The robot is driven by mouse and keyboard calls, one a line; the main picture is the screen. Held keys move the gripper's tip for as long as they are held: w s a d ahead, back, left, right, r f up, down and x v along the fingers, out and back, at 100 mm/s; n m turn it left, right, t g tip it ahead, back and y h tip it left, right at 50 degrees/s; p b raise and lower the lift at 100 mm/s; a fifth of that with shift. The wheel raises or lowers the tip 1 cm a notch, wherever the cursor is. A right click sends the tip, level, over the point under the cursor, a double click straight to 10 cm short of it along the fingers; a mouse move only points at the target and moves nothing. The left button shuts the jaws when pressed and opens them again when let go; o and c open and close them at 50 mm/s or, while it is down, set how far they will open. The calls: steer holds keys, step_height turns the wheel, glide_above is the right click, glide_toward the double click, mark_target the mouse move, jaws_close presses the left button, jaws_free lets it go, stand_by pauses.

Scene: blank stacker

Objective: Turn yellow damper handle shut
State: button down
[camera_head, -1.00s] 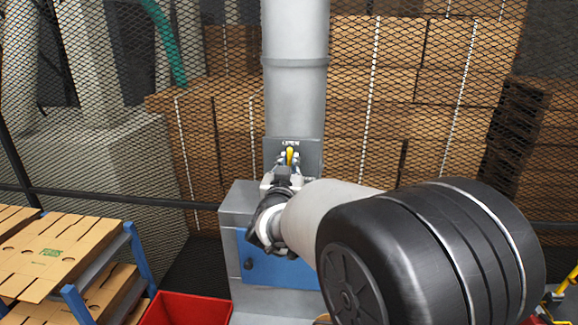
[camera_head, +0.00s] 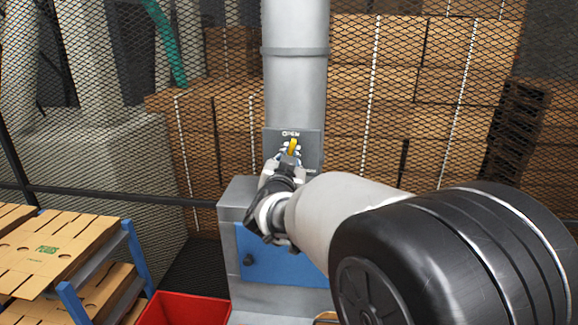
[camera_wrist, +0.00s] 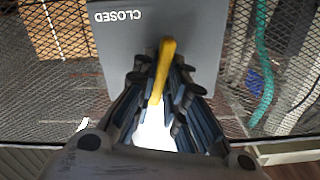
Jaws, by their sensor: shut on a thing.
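The yellow damper handle (camera_head: 294,146) sits on a grey plate (camera_head: 313,145) on the front of the upright duct (camera_head: 296,85). The word OPEN shows at the plate's top in the head view. The handle stands near upright, its top leaning slightly right. In the wrist view the handle (camera_wrist: 164,65) lies between the dark fingers of my gripper (camera_wrist: 161,85), which is shut on it. The word CLOSED shows upside down on the plate (camera_wrist: 118,45) in that view, to the left of the handle. My wrist hides the lower part of the plate in the head view.
A grey cabinet with a blue panel (camera_head: 262,262) stands below the duct. A red bin (camera_head: 180,312) and a blue-framed rack of cardboard blanks (camera_head: 65,248) are at the lower left. A mesh fence with stacked cardboard (camera_head: 440,120) stands behind.

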steer(key=shift+r+m+b, duration=0.2)
steer(key=shift+m+b, duration=5.35)
steer(key=shift+m, duration=1.75)
steer(key=c, duration=1.8)
jaws_free()
steer(key=shift+c, duration=0.2)
steer(key=shift+o, duration=1)
steer(key=shift+w+f, duration=0.1)
steer(key=shift+f, duration=0.05)
